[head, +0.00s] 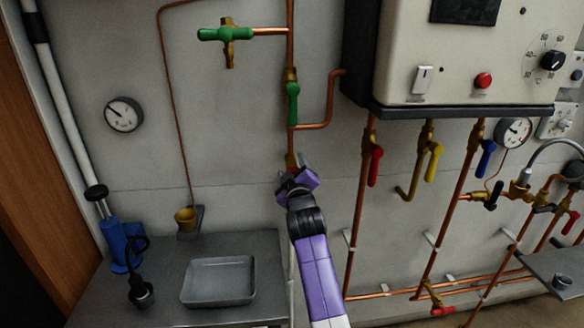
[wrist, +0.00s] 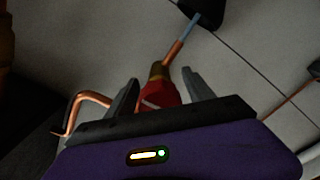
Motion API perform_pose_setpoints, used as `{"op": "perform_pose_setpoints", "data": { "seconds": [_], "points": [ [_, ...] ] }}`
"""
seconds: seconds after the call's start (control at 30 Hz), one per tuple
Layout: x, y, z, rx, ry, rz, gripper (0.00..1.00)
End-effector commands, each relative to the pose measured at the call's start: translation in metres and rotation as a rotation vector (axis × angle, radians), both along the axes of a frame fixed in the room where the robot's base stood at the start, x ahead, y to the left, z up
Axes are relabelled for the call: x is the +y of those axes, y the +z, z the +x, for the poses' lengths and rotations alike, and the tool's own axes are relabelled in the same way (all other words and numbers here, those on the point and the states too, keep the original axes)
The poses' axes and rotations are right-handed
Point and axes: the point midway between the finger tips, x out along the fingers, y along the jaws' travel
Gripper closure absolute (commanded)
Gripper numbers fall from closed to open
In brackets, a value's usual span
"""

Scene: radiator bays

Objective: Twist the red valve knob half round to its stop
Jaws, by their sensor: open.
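The red valve knob (wrist: 160,95) shows in the wrist view, with a pale line on its face and a brass body on a copper pipe behind it. My gripper (wrist: 160,80) is open, with one grey finger on each side of the knob. A gap shows between the right finger and the knob; I cannot tell whether the left finger touches it. In the head view my gripper (head: 296,174) is at the wall, at the lower end of the central copper pipe, and mostly hides the knob there.
A green lever (head: 293,103) sits on the pipe above my gripper. To the right, a boiler (head: 430,75) overhangs red (head: 375,166), yellow (head: 434,162) and blue (head: 487,158) levers. A bench (head: 255,260) with a grey tray (head: 218,292) stands at lower left.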

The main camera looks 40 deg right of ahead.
Motion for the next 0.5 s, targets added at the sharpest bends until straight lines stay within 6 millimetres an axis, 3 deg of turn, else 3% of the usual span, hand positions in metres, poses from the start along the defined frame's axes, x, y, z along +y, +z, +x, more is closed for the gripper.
{"op": "perform_pose_setpoints", "data": {
  "seconds": [0.27, 0.5],
  "points": [
    [-0.0005, -0.0001, 0.0007, 0.0, 0.0, 0.0, 0.41],
    [-0.0003, -0.0001, 0.0007, 0.0, 0.0, 0.0, 0.88]
  ]
}}
